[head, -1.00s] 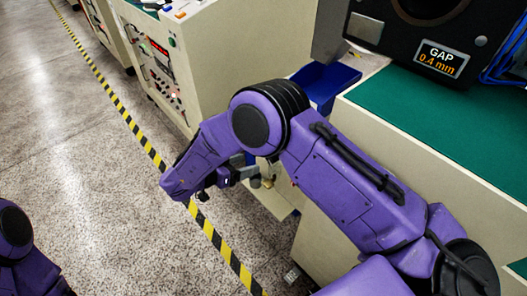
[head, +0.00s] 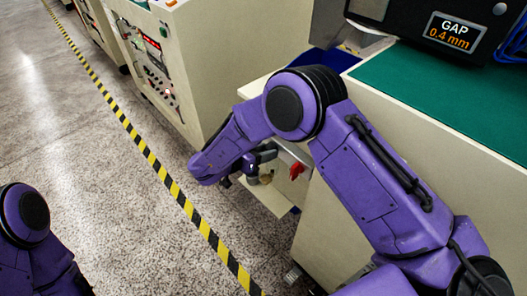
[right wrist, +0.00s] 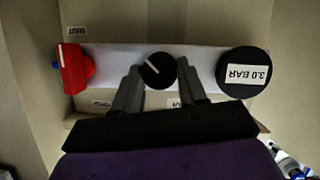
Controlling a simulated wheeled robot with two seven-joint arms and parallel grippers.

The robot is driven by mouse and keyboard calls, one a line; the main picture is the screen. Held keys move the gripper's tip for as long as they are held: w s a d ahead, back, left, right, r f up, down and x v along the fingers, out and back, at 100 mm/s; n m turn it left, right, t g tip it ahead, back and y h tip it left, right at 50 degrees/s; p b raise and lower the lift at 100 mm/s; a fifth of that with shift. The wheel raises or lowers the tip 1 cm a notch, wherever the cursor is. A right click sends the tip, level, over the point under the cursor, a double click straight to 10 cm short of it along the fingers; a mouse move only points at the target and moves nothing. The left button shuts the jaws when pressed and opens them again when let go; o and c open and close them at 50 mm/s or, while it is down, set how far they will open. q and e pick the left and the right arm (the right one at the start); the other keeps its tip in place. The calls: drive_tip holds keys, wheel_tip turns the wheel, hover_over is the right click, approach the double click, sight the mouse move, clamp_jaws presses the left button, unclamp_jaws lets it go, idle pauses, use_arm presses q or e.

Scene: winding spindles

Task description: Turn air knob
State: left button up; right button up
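The round black knob with a white pointer line (right wrist: 155,74) is on a pale panel in the right wrist view. My right gripper (right wrist: 158,66) is open, with one finger on each side of the knob. Narrow gaps seem to show between the fingers and the knob; I cannot tell whether they touch. In the head view my right gripper (head: 243,172) is low beside the cream cabinet, partly hidden by my wrist, and the black knob cannot be made out there. My left gripper is out of view.
A red handle (right wrist: 76,69) is left of the knob and a round black dial reading 3.0 BAR (right wrist: 243,73) is right of it. The cream cabinet (head: 420,150) has a green top (head: 450,95). A yellow-black floor stripe (head: 150,155) runs along the open floor.

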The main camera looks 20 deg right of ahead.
drive_tip(key=shift+s+d+m+t+y+p, duration=0.15)
drive_tip(key=shift+m+t+y+p, duration=0.15)
drive_tip(key=shift+m+t+p, duration=0.65)
drive_tip(key=shift+s+m+t+y+p, duration=0.15)
drive_tip(key=shift+m+t+y+p, duration=0.3)
drive_tip(key=shift+m, duration=0.9)
drive_tip(key=shift+h, duration=0.25)
drive_tip(key=o, duration=1.1)
drive_tip(key=shift+c, duration=0.2)
drive_tip(key=shift+t, duration=0.3)
